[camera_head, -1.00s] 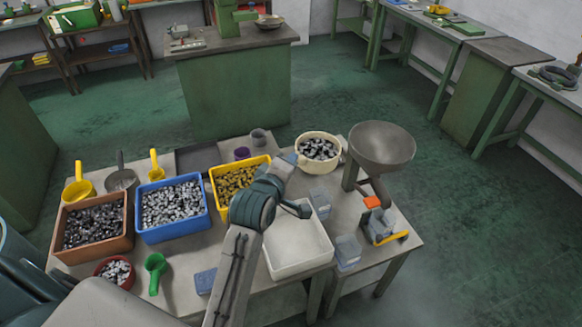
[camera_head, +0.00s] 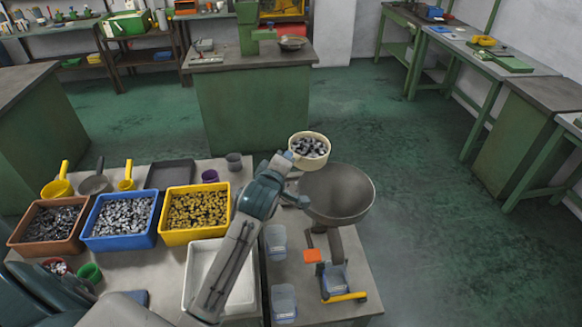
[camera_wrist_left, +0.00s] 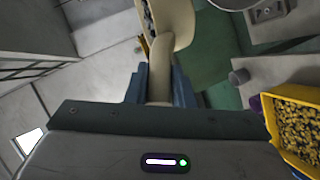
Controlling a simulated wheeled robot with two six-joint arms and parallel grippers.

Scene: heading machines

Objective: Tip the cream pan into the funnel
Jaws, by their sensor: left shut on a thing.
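The cream pan (camera_head: 309,159) holds dark grey and silvery metal pieces and looks roughly level. It is up off the table, at the back left rim of the wide grey funnel (camera_head: 345,205); whether it touches the rim I cannot tell. My left gripper (camera_head: 284,163) is shut on the pan's handle. In the left wrist view the cream handle (camera_wrist_left: 158,78) lies between the fingers, and only part of the pan (camera_wrist_left: 176,20) shows. The funnel's bowl looks empty. My right gripper is not in view.
Yellow (camera_head: 187,238), blue (camera_head: 112,243) and brown (camera_head: 38,248) bins of parts stand at the left. A white tray (camera_head: 190,280) lies partly under my left arm. Clear containers (camera_head: 284,303) and an orange-topped device (camera_head: 335,283) stand before the funnel.

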